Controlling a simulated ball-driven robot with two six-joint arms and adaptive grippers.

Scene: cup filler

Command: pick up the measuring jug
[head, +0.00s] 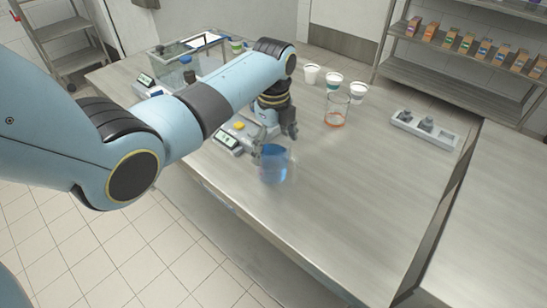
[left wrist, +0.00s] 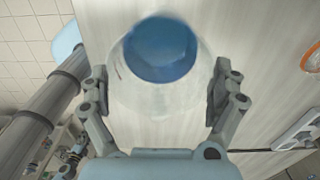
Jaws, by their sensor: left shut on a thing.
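The measuring jug (head: 274,164) is a clear vessel with blue liquid in it, close to the table's front edge in the head view. It looks blurred there, and I cannot tell exactly how high it is above the table. In the left wrist view the jug (left wrist: 160,88) sits between the two fingers, with the blue liquid seen through its mouth. My left gripper (head: 274,141) is shut on the jug, one finger on each side of it; it also shows in the left wrist view (left wrist: 158,95). My right gripper is not in view.
A clear beaker with an orange ring (head: 337,110) stands behind and right of the jug. White cups (head: 333,81) stand further back, and a white tray with grey weights (head: 424,129) lies right. A scale (head: 228,138) is left of the gripper. The table's front right (head: 370,210) is clear.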

